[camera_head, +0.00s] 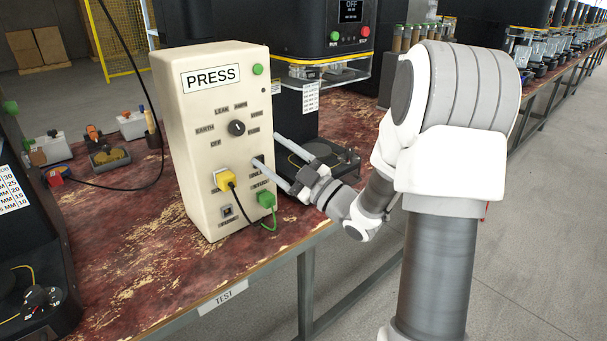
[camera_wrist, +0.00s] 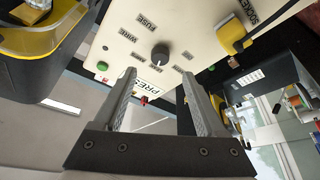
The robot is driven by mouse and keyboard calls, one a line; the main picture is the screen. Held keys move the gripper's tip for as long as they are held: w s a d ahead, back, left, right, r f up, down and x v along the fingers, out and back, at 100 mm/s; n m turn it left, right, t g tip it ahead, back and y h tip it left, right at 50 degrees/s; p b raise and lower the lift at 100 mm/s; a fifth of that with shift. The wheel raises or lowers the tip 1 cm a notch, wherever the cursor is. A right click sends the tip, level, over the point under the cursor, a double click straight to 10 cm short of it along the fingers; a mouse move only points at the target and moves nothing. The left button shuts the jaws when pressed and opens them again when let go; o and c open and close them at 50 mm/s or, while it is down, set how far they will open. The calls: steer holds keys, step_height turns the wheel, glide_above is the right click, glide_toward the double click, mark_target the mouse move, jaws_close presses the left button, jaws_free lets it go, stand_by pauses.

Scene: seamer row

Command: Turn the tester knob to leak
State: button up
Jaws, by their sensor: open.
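The cream tester box (camera_head: 205,185) marked PRESS stands upright on the worn red bench. Its round black knob (camera_head: 236,128) sits mid-face, ringed by labels: OFF, EARTH and LEAK on the left and top, others on the right. I cannot surely tell which label it points at. My gripper (camera_head: 266,150) is open and empty, its fingers just in front of the face, right of and below the knob in the head view. In the wrist view the knob (camera_wrist: 160,53) lies just beyond and roughly between the fingertips of my gripper (camera_wrist: 158,77), not between the fingers.
A yellow plug (camera_head: 227,180) and a green plug (camera_head: 266,199) with cords sit low on the box face. A black machine (camera_head: 315,30) stands behind, its round plate (camera_head: 320,152) right of the box. Floor at right is clear.

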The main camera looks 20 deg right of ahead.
steer(key=v, duration=0.9)
steer(key=shift+r, duration=0.1)
